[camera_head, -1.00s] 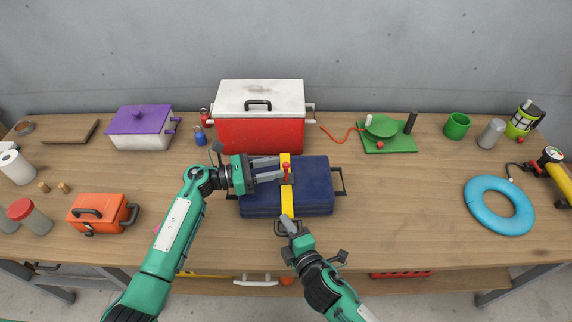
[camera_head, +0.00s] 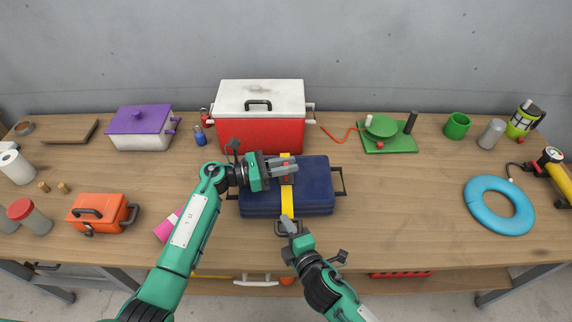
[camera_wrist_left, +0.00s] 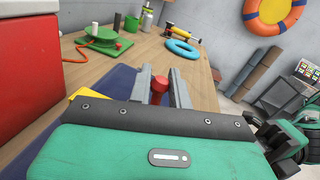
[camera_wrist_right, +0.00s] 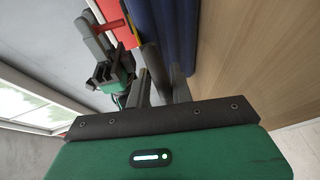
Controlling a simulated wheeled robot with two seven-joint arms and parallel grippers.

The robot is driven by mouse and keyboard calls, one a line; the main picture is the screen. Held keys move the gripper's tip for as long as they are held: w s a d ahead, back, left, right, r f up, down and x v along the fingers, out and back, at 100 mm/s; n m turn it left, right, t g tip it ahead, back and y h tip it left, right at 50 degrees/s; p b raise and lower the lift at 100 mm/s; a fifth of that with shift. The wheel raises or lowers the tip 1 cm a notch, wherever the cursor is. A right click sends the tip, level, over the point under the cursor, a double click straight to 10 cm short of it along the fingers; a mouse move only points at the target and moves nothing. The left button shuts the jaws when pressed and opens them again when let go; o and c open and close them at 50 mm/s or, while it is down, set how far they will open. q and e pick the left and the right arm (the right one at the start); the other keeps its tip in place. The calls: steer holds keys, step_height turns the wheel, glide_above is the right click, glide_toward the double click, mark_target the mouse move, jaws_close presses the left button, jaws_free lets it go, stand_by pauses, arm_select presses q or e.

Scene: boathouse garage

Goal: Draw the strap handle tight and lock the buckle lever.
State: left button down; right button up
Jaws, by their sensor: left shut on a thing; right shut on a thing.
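A navy case (camera_head: 318,185) lies on the bench with a yellow strap (camera_head: 287,203) running front to back across its middle. The buckle lever, with a red knob (camera_wrist_left: 159,86), sits on top of the strap. My left gripper (camera_head: 288,171) is shut on this lever, the knob between its fingers in the left wrist view. My right gripper (camera_head: 287,222) is shut on the dark strap handle (camera_head: 279,229) at the strap's front end, by the case's front side. The fingers hide part of the handle and most of the buckle.
A red and white cooler (camera_head: 262,132) stands close behind the case. An orange box (camera_head: 98,212) and pink item (camera_head: 168,226) lie left. A green reel (camera_head: 388,140) and blue ring (camera_head: 498,205) are right. The bench right of the case is clear.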

arm_select(q)
steer(key=shift+w+f, duration=0.1)
steer(key=n, duration=0.1)
steer(key=w+n, duration=0.1)
steer(key=n, duration=0.1)
steer(key=shift+w+f, duration=0.25)
steer(key=shift+w+f+n+g+y, duration=0.2)
steer(key=shift+w+n+g+y, duration=0.1)
steer(key=shift+n, duration=0.45)
steer(key=shift+w+f+n+g+y, duration=0.2)
steer(key=shift+w+n, duration=0.05)
steer(key=shift+n, duration=0.5)
steer(key=c, duration=1.3)
jaws_free()
steer(key=shift+c, duration=0.2)
steer(key=shift+a, duration=0.15)
steer(key=v, duration=1.2)
steer(key=shift+s, duration=0.1)
